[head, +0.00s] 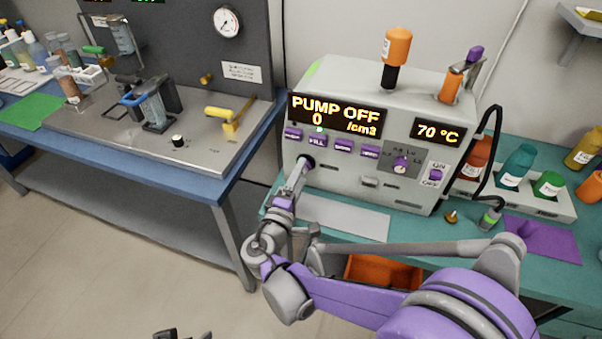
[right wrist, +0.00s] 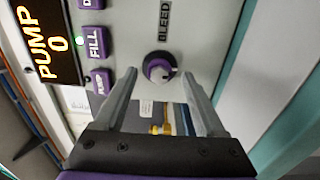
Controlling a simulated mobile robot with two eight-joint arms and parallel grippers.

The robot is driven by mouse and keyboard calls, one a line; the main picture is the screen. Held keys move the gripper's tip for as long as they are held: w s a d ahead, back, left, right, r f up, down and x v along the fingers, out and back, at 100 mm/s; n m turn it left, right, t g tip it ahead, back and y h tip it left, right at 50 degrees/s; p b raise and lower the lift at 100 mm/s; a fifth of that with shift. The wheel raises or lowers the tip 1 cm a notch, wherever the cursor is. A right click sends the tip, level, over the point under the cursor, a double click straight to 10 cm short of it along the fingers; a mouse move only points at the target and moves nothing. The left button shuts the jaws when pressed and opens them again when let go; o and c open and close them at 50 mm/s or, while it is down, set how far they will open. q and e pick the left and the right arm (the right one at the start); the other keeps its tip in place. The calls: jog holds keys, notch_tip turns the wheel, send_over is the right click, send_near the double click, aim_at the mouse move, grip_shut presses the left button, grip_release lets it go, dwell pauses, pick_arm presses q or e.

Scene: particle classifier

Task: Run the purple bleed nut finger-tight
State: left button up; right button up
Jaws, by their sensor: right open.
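The purple bleed nut (right wrist: 160,67) is a round purple knob with a pale centre, on the grey machine front beside the word BLEED in the right wrist view. In the head view it shows as a small dark purple round (head: 308,161) at the front's left end. My right gripper (right wrist: 161,82) is open. Its two fingers point at the panel, one to either side of the nut, with clear gaps; I cannot tell how deep they reach. In the head view the gripper (head: 301,174) is just below the nut. A dark piece at the bottom edge may be my left gripper (head: 182,335).
The machine (head: 350,197) shows PUMP OFF and 0 on its display (head: 335,114). Purple buttons, including FILL (head: 317,141), sit close above the nut. A brass piece (head: 452,216) and a cable plug (head: 489,218) are at the right. A grey plate (head: 345,218) lies in front.

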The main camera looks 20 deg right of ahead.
jog(key=v, duration=0.9)
jog(key=shift+s+a, duration=0.2)
jog(key=shift+s, duration=0.05)
jog(key=shift+f, duration=0.1)
